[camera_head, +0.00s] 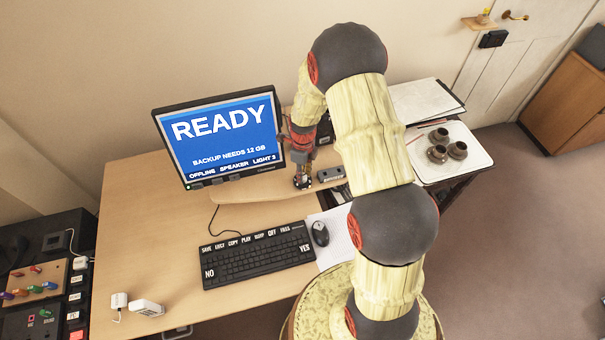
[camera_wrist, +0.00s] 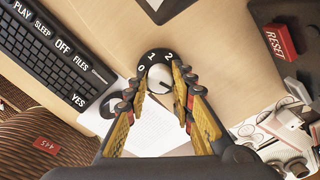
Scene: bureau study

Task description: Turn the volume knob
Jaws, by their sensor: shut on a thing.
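The volume knob (camera_wrist: 160,76) is a pale round cap on a black dial plate (camera_wrist: 153,56) marked 0, 1 and 2 in the wrist view. My gripper (camera_wrist: 160,88) is shut on it, with one yellow-and-black finger on each side. Which number the knob points to is hard to tell. In the head view my gripper (camera_head: 302,178) points down at the desk, right of the monitor, and mostly hides the knob.
A black keyboard (camera_head: 258,256) and a mouse (camera_head: 320,233) lie in front of the knob. A red RESET button (camera_wrist: 279,42) is at the wrist view's upper right. A white tray (camera_head: 470,160) with brown cups stands at right. The desk's left part is mostly clear.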

